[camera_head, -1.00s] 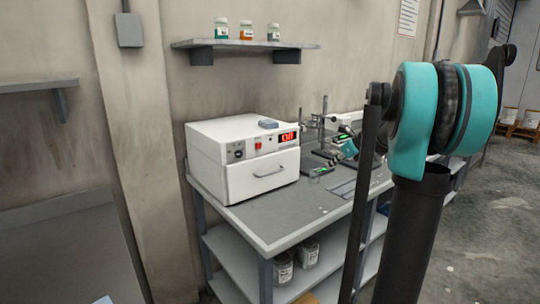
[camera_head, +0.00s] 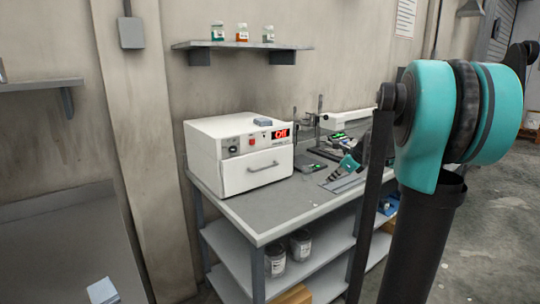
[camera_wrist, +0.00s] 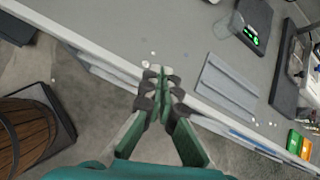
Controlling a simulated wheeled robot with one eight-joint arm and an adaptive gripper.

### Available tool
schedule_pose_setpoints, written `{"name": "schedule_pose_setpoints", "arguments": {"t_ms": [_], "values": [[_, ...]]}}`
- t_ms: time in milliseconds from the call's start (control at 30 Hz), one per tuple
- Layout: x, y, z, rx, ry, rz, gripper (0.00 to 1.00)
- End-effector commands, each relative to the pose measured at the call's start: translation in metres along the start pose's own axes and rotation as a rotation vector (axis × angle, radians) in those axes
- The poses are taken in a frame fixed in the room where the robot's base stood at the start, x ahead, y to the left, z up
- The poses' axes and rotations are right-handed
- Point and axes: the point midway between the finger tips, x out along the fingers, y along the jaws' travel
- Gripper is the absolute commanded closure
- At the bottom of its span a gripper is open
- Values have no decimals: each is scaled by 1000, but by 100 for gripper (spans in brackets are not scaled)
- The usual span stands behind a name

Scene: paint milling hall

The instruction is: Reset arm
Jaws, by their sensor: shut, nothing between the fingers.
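My gripper (camera_wrist: 160,88) is in the middle of the wrist view, its green and dark fingers together and empty. It is over the front edge of the grey bench (camera_wrist: 110,42), with floor showing below. In the head view my gripper (camera_head: 332,180) is small, to the right of the white box-shaped device (camera_head: 240,155). My teal and black arm covers the right part of that view and hides part of the bench.
The device has a drawer handle and a red display that appears to read "Off". A scale (camera_wrist: 250,25) and a grey tray (camera_wrist: 228,85) lie on the bench. Jars (camera_head: 300,246) stand on its lower shelf. A wall shelf (camera_head: 240,44) holds small jars. Floor is free at right.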

Motion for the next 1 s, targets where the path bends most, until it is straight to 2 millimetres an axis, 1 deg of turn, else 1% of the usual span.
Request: {"name": "schedule_pose_setpoints", "arguments": {"t_ms": [33,167,267,367,400,467,500,567,600,700,800,833,900,1000], "values": [[2,11,-3,-55,11,5,100],[6,40,-16,-239,50,17,100],[10,69,-29,-421,85,35,100],[14,107,-50,-665,130,66,100],[15,125,-60,-779,151,83,100],[16,151,-76,-956,181,112,100],[17,167,-88,-1072,199,134,100],[17,192,-106,-1247,225,170,100],[17,207,-118,-1364,241,197,100],[16,244,-148,-1640,274,270,100],[13,272,-175,-1874,298,342,100],[12,279,-182,-1932,302,361,100],[11,292,-195,-2044,311,401,100],[9,302,-208,-2145,317,439,100]]}}
